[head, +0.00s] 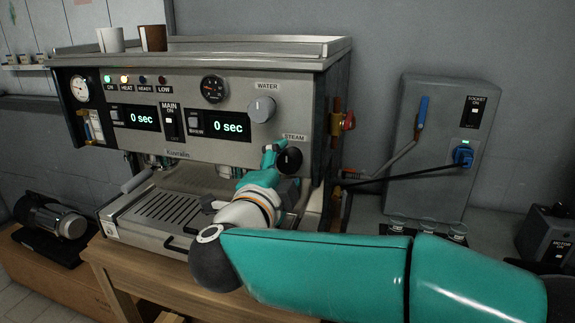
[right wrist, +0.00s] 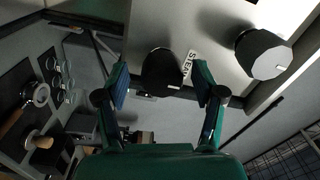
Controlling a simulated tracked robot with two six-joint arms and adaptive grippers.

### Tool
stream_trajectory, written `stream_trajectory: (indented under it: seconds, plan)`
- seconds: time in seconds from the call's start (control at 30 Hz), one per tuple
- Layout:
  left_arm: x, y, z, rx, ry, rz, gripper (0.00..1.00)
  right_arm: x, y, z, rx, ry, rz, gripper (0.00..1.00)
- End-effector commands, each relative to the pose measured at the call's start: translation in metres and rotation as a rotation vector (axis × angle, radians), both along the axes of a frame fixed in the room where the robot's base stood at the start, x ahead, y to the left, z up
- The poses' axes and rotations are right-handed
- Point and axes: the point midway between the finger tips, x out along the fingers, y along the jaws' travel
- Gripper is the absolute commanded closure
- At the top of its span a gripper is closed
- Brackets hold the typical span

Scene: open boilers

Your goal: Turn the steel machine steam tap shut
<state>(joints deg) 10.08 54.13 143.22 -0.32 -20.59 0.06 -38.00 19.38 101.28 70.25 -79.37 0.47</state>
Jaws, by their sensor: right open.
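The steel machine (head: 210,100) stands on a wooden bench in the head view. Its steam tap is a round black knob (head: 290,160) under the STEAM label, low on the right of the front. My right gripper (head: 279,161) is at the knob and partly covers it. In the right wrist view the black knob (right wrist: 163,70) sits between the two open fingers of my right gripper (right wrist: 162,80), with a gap on each side. The STEAM label shows beside it. My left gripper is not in view.
The grey WATER knob (head: 262,109) is just above the steam tap; it also shows in the right wrist view (right wrist: 263,53). Pipes with a red-handled valve (head: 348,121) run along the machine's right side. A grey socket box (head: 440,150) is on the right.

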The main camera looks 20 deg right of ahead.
Motion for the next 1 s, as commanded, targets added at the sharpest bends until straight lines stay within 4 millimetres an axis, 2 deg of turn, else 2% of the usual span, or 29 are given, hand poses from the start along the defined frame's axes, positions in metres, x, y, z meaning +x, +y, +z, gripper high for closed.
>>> stream_trajectory:
  seconds: [0.3, 0.5, 0.7, 1.0]
  plan:
    - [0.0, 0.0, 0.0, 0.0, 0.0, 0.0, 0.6, -0.052, 0.036, -0.001, -0.001, 0.0, 0.004, 0.31]
    - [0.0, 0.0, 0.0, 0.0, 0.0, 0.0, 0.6, -0.078, 0.053, -0.001, 0.0, 0.0, 0.002, 0.31]
    - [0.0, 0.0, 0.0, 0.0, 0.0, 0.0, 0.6, -0.088, 0.059, -0.002, 0.0, 0.003, -0.001, 0.31]
    - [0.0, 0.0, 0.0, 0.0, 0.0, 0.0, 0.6, -0.088, 0.059, -0.002, -0.002, 0.004, -0.001, 0.31]
